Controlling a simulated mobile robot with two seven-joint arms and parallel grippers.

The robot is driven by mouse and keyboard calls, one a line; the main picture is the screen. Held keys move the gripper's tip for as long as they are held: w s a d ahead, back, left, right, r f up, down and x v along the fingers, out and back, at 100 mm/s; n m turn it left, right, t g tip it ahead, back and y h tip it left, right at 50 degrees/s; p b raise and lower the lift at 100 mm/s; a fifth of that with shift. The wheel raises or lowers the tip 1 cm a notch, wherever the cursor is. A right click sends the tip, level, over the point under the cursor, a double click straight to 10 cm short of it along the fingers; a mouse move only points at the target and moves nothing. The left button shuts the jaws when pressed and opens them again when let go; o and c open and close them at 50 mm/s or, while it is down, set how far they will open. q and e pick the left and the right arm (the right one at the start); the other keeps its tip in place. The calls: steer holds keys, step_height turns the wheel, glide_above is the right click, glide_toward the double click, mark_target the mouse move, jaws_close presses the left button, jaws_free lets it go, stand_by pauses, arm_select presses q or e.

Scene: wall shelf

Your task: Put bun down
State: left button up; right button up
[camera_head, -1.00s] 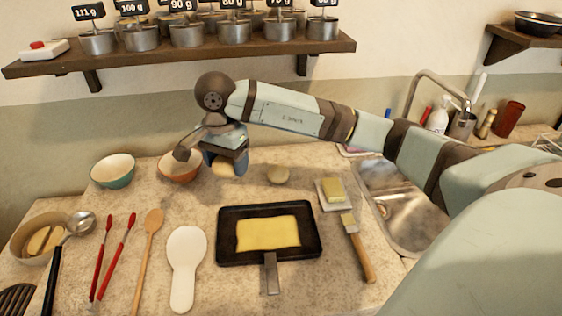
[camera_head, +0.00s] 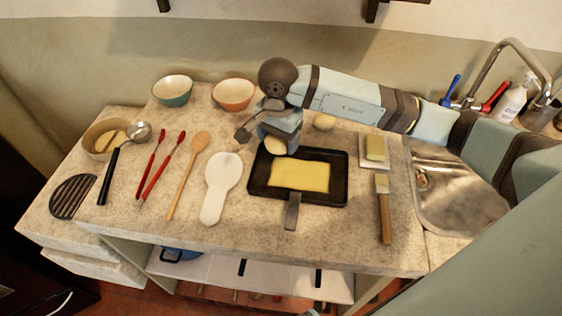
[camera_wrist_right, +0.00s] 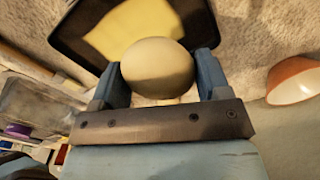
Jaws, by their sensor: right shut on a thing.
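A round pale bun (camera_head: 276,145) is in my right gripper (camera_head: 277,148), which hangs over the back left edge of the black square pan. In the right wrist view the same bun (camera_wrist_right: 157,68) sits between the two blue fingers of the gripper (camera_wrist_right: 160,78). The pan (camera_head: 256,187) lies on the counter with a yellow rectangular slab (camera_head: 300,176) in it. My left gripper is not in view.
An orange bowl (camera_head: 233,95) and a teal bowl (camera_head: 172,91) stand at the back. A white spatula (camera_head: 219,185), wooden spoon (camera_head: 186,178) and red tongs (camera_head: 160,172) lie left of the pan. A butter dish (camera_head: 365,160) and brush (camera_head: 384,215) lie right. The front counter strip is clear.

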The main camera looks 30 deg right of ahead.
mark_target(279, 172)
step_height(279, 172, down, 10)
steer(key=shift+p, duration=0.3)
steer(key=shift+f+b, duration=0.25)
steer(key=shift+b, duration=0.05)
steer(key=o, duration=0.9)
steer(key=shift+r, duration=0.15)
steer(key=shift+r, duration=0.1)
